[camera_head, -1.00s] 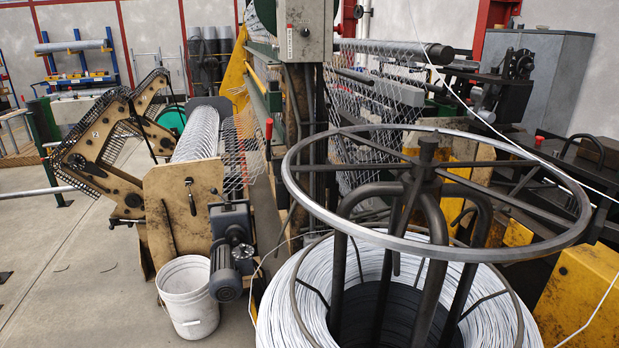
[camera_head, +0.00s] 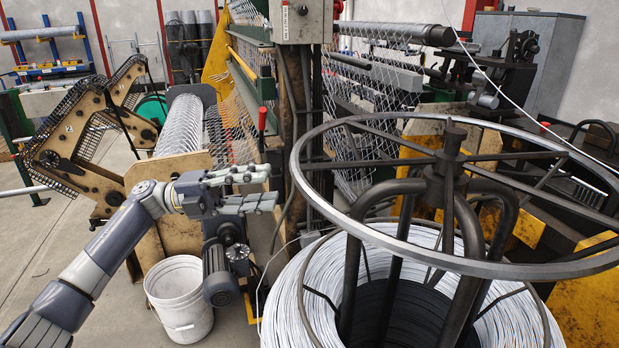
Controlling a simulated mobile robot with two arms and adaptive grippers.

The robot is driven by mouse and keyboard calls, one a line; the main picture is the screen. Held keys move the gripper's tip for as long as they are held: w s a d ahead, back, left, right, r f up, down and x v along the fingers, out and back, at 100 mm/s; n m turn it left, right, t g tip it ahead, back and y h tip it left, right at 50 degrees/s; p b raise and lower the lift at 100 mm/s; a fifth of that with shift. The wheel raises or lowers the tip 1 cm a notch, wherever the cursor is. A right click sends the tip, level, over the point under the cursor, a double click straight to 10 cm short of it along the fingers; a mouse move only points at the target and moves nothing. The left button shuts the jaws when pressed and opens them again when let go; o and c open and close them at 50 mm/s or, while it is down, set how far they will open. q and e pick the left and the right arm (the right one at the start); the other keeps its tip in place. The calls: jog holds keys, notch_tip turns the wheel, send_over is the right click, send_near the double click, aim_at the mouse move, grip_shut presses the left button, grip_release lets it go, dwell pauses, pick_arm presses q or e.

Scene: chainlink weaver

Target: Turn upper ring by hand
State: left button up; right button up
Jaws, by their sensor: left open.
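The upper ring (camera_head: 352,228) is a large grey metal hoop with spokes, level above a coil of pale wire at the right. Its spokes meet at a dark central post (camera_head: 452,150). My left gripper (camera_head: 277,190) reaches in from the lower left, its grey fingers apart and pointing right toward the ring's left rim. It is open and empty, and in the picture a small gap separates the fingertips from the rim. My right gripper is not in view.
The wire coil (camera_head: 285,300) fills the space under the ring. A white bucket (camera_head: 180,295) and a motor (camera_head: 220,275) stand below my left arm. The mesh machine's upright column (camera_head: 300,100) rises behind. A wire strand (camera_head: 490,80) runs down behind the ring at the right.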

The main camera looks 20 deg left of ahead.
aim_at(305, 183)
pick_arm(q)
jog(key=p+x, duration=0.3)
jog(key=x, duration=0.5)
jog(key=shift+w+d+r, duration=0.1)
jog(key=shift+w+d, duration=0.1)
jog(key=shift+d, duration=0.15)
grip_shut()
